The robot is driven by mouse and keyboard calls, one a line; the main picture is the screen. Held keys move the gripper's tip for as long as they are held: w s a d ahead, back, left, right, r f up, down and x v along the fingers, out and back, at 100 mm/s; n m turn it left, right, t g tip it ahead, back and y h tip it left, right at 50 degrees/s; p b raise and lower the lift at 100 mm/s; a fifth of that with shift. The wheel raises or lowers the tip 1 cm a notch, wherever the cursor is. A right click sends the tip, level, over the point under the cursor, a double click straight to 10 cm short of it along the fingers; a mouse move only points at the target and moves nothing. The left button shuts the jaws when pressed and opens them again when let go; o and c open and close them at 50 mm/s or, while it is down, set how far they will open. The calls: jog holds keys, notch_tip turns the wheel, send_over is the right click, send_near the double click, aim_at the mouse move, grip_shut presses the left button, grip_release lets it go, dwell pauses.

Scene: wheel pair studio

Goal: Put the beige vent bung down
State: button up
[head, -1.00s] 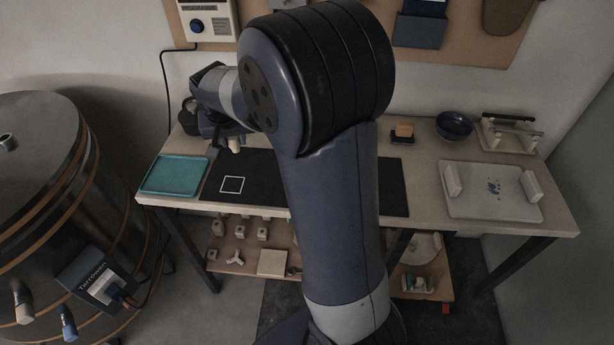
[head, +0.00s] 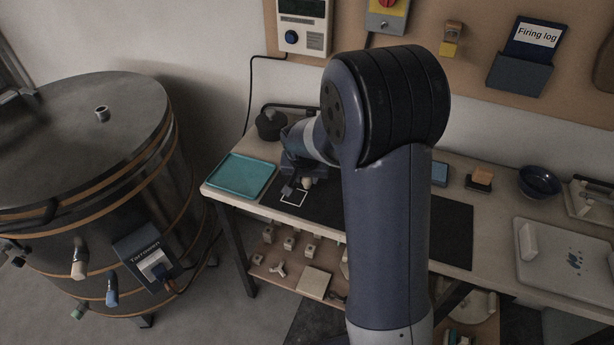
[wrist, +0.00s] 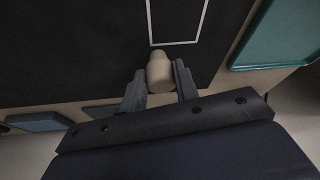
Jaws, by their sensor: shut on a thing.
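The beige vent bung (wrist: 159,72) is between the two fingers of my gripper (wrist: 158,84) in the wrist view. My gripper is shut on it. In the head view the bung (head: 307,183) shows as a small pale shape beside my gripper (head: 297,186). It is over the black mat (head: 440,225), close to the white square outline (head: 293,198). In the wrist view the outline (wrist: 176,43) lies just beyond the bung's end. I cannot tell whether the bung touches the mat.
A teal tray (head: 240,177) lies left of the mat. A dark round pot (head: 270,124) stands behind it. A blue block (head: 439,174), an orange-topped block (head: 481,177) and a blue bowl (head: 539,182) stand along the back right. The mat's right part is clear.

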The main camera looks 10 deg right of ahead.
jog(key=shift+f, duration=0.15)
jog(key=o, duration=1.1)
jog(key=shift+r, duration=0.55)
jog(key=v, duration=1.1)
jog(key=shift+s+a+r+p, duration=0.1)
jog(key=shift+s+r+p, duration=0.1)
jog(key=shift+p, duration=0.1)
